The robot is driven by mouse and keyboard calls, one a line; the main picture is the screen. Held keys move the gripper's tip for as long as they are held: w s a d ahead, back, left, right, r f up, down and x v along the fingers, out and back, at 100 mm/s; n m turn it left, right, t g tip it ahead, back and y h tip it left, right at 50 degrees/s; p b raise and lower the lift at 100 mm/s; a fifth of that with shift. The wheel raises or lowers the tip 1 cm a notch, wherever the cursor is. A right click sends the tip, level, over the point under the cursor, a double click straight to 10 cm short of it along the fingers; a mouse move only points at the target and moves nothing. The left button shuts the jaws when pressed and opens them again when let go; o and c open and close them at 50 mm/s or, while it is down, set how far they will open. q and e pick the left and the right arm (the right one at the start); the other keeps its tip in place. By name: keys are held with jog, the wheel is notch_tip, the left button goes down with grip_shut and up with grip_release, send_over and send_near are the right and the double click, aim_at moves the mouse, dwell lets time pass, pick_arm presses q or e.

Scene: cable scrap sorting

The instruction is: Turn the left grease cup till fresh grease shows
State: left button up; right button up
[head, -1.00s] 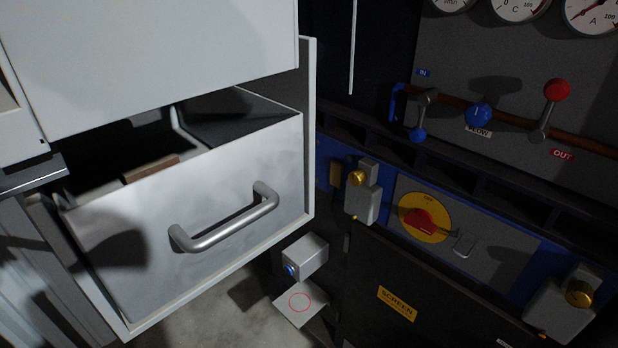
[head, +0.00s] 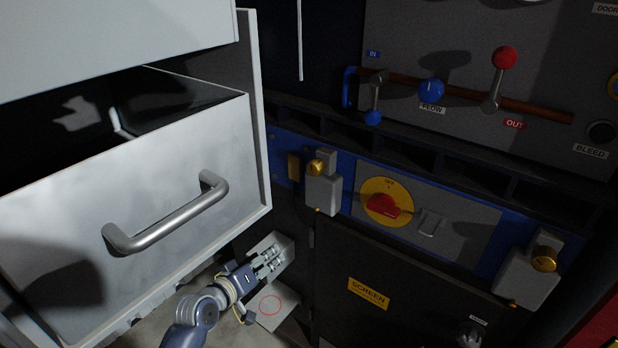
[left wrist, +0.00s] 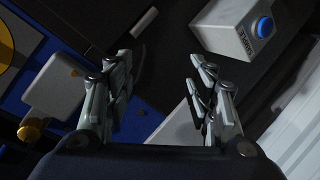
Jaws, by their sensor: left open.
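The left grease cup (head: 316,168) is a brass knob on top of a grey block (head: 322,195) on the blue rail. A small amber spot shows at the block's lower edge. In the left wrist view the grey block (left wrist: 55,88) is at the left, with a brass part (left wrist: 30,132) at its end. My left gripper (head: 274,258) is low, below and left of that block, in front of a grey box. It also shows in the left wrist view (left wrist: 162,72), open with nothing between its fingers, apart from the cup. My right gripper is not in view.
An open drawer (head: 90,220) with a bar handle (head: 170,215) fills the left. The grey box with a blue button (left wrist: 265,27) is near my fingers. A red rotary switch (head: 383,205) and a second grease cup (head: 544,258) are to the right. Valve levers are above.

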pick_arm(q)
jog(key=d+r+t+h, duration=0.1)
jog(key=d+r+h, duration=0.2)
jog(key=r, duration=1.2)
jog(key=m+t+h, duration=0.1)
jog(key=h, duration=0.1)
send_near(312, 170)
jog(key=p+x, duration=0.1)
jog(key=x, duration=0.8)
jog(key=shift+w, duration=0.1)
jog(key=c, duration=1.1)
